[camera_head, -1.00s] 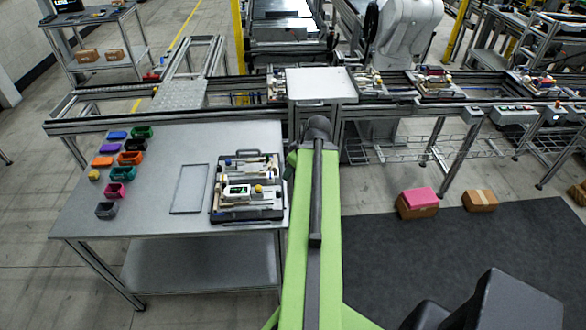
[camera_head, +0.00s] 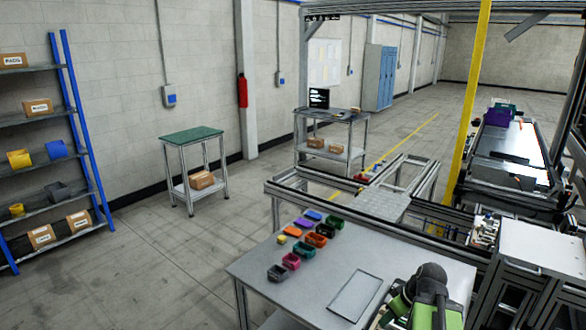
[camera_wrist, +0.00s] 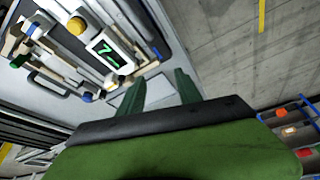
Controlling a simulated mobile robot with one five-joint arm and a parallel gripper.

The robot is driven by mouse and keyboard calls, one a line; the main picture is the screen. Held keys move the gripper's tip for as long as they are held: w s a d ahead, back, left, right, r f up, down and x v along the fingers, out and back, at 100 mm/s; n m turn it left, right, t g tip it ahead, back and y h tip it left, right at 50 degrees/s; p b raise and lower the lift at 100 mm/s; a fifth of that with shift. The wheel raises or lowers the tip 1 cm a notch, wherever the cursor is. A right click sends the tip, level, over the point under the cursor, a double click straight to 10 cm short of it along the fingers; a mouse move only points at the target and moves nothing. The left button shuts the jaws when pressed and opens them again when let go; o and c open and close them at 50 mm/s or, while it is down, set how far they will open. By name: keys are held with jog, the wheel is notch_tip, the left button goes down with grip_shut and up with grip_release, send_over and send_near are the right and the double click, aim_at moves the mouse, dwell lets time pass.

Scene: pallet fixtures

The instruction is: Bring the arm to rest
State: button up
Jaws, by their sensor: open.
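My gripper (camera_wrist: 158,82) shows in the wrist view with its two green fingers apart and nothing between them. The fingers are above the grey metal table, near the pallet (camera_wrist: 70,60) of parts, which lies at the upper left of that view. A white device (camera_wrist: 108,50) with a green display sits on the pallet. In the head view only part of my green and black arm (camera_head: 425,300) shows, at the bottom, over the right part of the metal table (camera_head: 245,265). My gripper cannot be made out there, and the pallet is out of sight.
Several small coloured bins (camera_head: 292,261) stand on the table's left half, beside an empty flat grey plate (camera_head: 355,297). A conveyor frame (camera_head: 330,208) runs behind the table. A green-topped stand (camera_head: 192,136) and blue shelves (camera_head: 85,140) line the wall. Open floor lies at the left.

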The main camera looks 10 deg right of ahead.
jog(key=a+f+m+g+b, duration=0.2)
jog(key=a+f, duration=0.1)
jog(key=a, duration=1)
jog(key=w+a+f+m+g+h+b, duration=0.1)
jog(key=a+f+m+g+b, duration=0.1)
jog(key=a, duration=1.2)
jog(key=shift+f, duration=0.8)
jog(key=shift+d, duration=0.15)
jog(key=shift+c, duration=0.5)
